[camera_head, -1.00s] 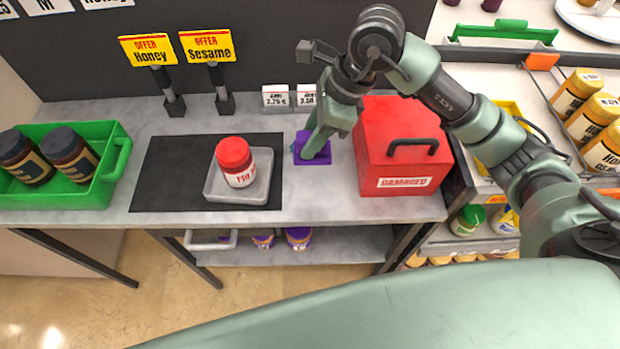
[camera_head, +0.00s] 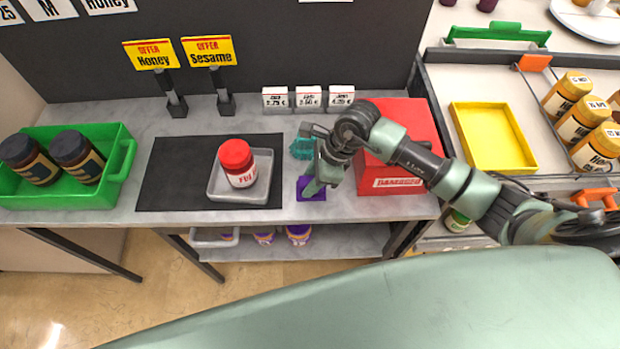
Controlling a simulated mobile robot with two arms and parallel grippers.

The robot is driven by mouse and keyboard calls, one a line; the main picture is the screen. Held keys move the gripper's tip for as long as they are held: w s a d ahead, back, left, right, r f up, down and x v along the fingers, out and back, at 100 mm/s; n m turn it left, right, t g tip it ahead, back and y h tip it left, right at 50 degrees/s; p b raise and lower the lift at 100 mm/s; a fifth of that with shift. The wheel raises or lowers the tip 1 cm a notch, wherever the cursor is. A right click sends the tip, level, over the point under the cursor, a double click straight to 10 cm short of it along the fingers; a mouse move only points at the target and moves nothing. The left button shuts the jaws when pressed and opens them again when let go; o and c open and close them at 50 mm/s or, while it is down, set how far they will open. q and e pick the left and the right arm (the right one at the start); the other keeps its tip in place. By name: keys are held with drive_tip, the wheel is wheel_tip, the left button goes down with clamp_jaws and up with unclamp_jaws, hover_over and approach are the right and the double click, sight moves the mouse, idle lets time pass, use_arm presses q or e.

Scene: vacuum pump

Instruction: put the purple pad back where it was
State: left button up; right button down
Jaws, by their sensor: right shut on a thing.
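The purple pad (camera_head: 306,189) lies at the front of the grey counter, between the black mat and the red box. My right gripper (camera_head: 314,186) points down onto it and is shut on it. The gripper covers part of the pad's right side, and I cannot tell whether the pad touches the counter. My left gripper is not in view.
A teal object (camera_head: 301,149) sits just behind the gripper. The red box (camera_head: 400,183) stands close on the right. On the left, a grey tray (camera_head: 262,190) with a red-lidded jar (camera_head: 236,160) rests on the black mat (camera_head: 165,180). A green crate (camera_head: 110,185) stands far left.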

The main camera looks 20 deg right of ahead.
drive_tip(key=shift+f, duration=0.15)
drive_tip(key=c, duration=1.1)
unclamp_jaws()
drive_tip(key=shift+o, duration=0.2)
drive_tip(key=shift+r, duration=0.3)
drive_tip(key=shift+d+r, duration=0.15)
drive_tip(key=shift+r, duration=0.1)
drive_tip(key=b+v, duration=0.3)
drive_tip(key=v, duration=0.8)
drive_tip(key=shift+s, duration=0.15)
